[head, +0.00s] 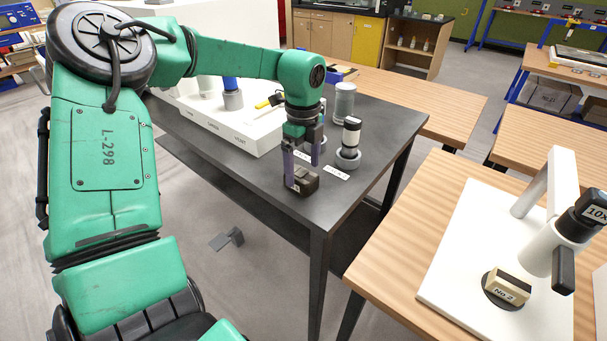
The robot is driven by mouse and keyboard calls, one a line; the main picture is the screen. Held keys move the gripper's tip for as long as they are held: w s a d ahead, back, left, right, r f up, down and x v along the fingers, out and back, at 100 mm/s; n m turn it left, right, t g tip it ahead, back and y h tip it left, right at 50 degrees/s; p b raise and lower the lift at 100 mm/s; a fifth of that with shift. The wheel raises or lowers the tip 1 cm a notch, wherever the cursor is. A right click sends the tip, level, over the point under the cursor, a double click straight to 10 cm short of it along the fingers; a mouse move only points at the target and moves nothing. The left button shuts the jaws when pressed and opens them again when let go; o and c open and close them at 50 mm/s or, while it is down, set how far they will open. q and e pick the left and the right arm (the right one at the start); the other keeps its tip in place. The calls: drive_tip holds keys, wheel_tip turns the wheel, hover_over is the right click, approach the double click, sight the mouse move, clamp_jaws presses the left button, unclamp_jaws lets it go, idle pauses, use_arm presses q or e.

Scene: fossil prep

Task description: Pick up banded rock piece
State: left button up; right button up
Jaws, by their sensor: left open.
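A small dark brown block (303,184), likely the banded rock piece, lies on the dark grey table (262,188) near its front corner; bands are too small to make out. My left gripper (302,168) points down right at the block. Its two fingers are apart, and the near one overlaps the block's left part in the picture. I cannot tell whether they touch it. My right gripper is not in view.
White labels and cylindrical containers (348,145) stand close right of and behind the gripper. A white tray (232,132) lies behind left. A microscope (540,258) with a block marked "No 2" (510,286) stands on the wooden table at right. A grey object (228,240) is on the floor.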

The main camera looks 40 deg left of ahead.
use_arm(q)
drive_tip(key=shift+s+a+f, duration=0.1)
drive_tip(key=shift+s+f, duration=0.1)
drive_tip(key=shift+f, duration=0.9)
drive_tip(key=shift+s, duration=0.1)
drive_tip(key=c, duration=1.4)
clamp_jaws()
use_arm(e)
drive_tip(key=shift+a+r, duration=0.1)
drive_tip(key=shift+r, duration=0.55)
